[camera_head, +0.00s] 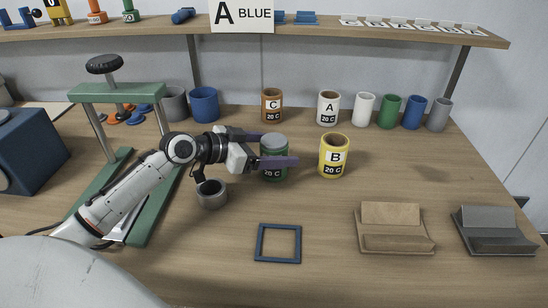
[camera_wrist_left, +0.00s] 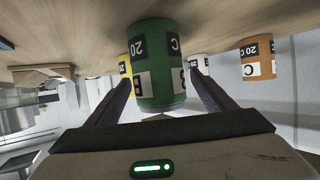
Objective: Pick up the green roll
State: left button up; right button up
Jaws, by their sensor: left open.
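The green roll (camera_head: 274,145) stands upright on the table in the middle of the head view, with a grey top and a label reading 20 C. My left gripper (camera_head: 279,150) is open, with its dark purple fingers on either side of the roll. The near finger covers part of the roll's front. In the left wrist view the green roll (camera_wrist_left: 156,65) appears upside down between the two fingers (camera_wrist_left: 164,84). I cannot tell whether either finger touches it. My right gripper is not in view.
A yellow roll (camera_head: 334,157) stands just right of the gripper. Brown (camera_head: 272,106) and white (camera_head: 328,108) labelled rolls stand behind. A green press frame (camera_head: 117,93) is at left. A blue square frame (camera_head: 278,259) lies in front.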

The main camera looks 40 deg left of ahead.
pick_arm(q)
jog(key=shift+c, duration=0.4)
jog(key=c, duration=1.1)
jog(key=shift+r, duration=0.15)
